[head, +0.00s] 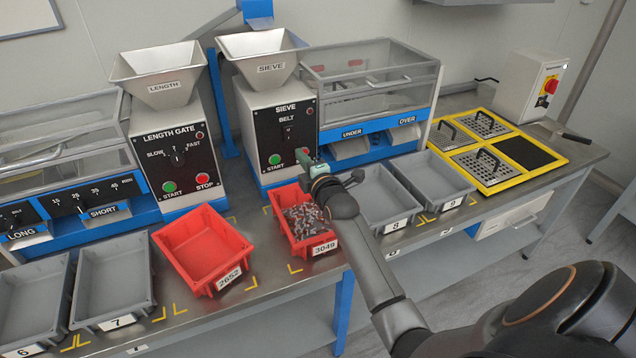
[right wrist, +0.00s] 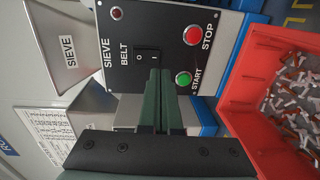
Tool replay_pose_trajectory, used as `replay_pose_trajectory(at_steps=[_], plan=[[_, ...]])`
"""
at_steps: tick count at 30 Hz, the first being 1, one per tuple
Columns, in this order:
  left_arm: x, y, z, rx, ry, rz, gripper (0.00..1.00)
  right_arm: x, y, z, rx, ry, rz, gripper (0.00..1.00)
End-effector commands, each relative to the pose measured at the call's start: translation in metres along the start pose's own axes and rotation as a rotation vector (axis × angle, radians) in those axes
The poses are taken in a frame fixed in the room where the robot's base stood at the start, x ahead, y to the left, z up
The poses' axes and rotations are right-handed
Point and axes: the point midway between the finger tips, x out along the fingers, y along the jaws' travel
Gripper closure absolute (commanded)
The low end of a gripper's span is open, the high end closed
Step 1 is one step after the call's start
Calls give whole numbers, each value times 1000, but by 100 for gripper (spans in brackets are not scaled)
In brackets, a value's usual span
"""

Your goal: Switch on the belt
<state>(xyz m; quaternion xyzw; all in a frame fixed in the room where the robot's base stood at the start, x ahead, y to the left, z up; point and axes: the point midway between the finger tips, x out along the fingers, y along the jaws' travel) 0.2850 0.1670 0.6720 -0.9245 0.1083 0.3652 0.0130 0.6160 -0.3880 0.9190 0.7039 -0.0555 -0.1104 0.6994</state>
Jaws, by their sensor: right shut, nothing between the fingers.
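The sieve control panel (head: 289,135) is black and stands on the front of the sieve machine. Its belt switch (head: 288,134) is a black rocker below the word BELT; in the right wrist view the switch (right wrist: 147,55) shows marks O and I. A dark red lamp (right wrist: 117,13) sits at a corner of the panel. My right gripper (head: 312,166) is shut and empty, low in front of the panel. In the right wrist view its fingertips (right wrist: 160,74) overlap the switch's edge; I cannot tell whether they touch it. My left gripper is not in view.
A red bin (head: 322,246) of small parts stands below my gripper. Grey bins (head: 440,178) stand to the right, an empty red bin (head: 200,245) to the left.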

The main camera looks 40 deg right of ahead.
Motion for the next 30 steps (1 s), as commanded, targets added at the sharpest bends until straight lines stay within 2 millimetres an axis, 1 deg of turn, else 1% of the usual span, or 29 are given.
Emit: replay_pose_trajectory(at_steps=[1, 6, 12, 18, 30], plan=[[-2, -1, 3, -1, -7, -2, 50, -11, -3, 0, -1, 1, -3, 100], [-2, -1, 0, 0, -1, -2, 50, -43, -10, 0, 0, 1, -3, 100], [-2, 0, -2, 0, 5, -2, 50, -70, -15, 0, 1, 1, -2, 100], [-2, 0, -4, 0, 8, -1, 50, -81, -16, 0, 1, 1, 0, 100], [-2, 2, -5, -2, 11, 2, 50, -81, -17, 0, 2, 0, 0, 100]])
